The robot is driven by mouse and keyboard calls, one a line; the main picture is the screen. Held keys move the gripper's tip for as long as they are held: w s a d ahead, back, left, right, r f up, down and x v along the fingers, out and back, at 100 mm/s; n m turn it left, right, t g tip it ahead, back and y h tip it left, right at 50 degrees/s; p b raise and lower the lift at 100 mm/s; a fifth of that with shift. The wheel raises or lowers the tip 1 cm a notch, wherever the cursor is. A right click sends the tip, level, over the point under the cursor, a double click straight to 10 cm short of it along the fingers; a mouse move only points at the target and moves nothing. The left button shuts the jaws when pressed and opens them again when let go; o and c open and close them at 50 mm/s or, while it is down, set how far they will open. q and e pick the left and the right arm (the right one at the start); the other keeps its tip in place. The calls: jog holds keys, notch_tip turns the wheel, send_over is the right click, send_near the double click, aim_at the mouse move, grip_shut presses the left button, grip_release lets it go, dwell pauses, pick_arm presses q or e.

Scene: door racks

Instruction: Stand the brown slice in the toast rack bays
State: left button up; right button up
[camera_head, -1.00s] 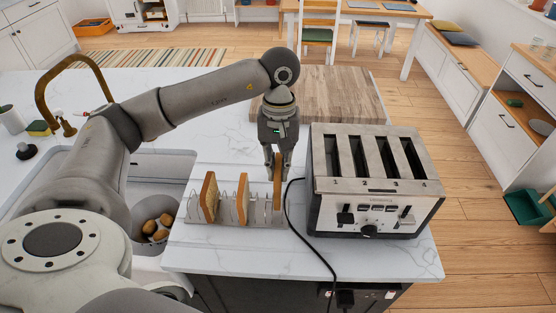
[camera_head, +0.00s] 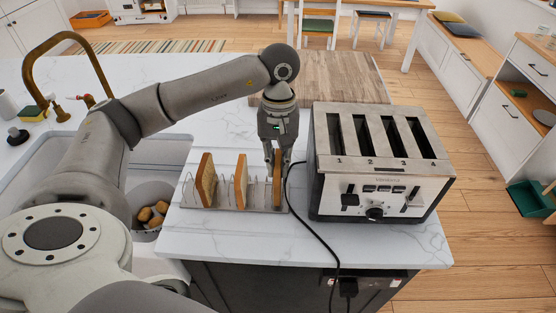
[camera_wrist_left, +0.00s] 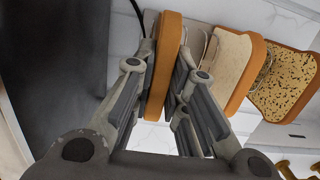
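The brown slice (camera_head: 277,192) stands upright, edge-on, in the right end bay of the wire toast rack (camera_head: 226,207). My left gripper (camera_head: 277,172) points down over that bay with a finger on each side of the slice. In the left wrist view the slice (camera_wrist_left: 163,70) shows its brown crust between the fingers (camera_wrist_left: 163,85), which look closed against its faces. A pale-faced slice (camera_head: 240,182) stands in a middle bay, and a slice (camera_head: 206,181) stands further left; the latter looks speckled in the wrist view (camera_wrist_left: 286,82). My right gripper is not in view.
A four-slot toaster (camera_head: 382,165) stands close to the right of the rack, with its black cord (camera_head: 312,233) running between them. A wooden board (camera_head: 335,78) lies behind. A bowl with brown pieces (camera_head: 152,213) sits at the left by the sink. The counter front is clear.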

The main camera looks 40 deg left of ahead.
pick_arm(q)
jog(key=o, duration=0.5)
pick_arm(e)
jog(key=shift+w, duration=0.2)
pick_arm(q)
jog(key=shift+r, duration=0.1)
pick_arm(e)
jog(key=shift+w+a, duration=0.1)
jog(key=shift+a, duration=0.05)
pick_arm(q)
notch_tip(320, 180, up, 12)
jog(key=w, duration=0.1)
jog(key=shift+w+a, duration=0.15)
jog(key=shift+a, duration=0.25)
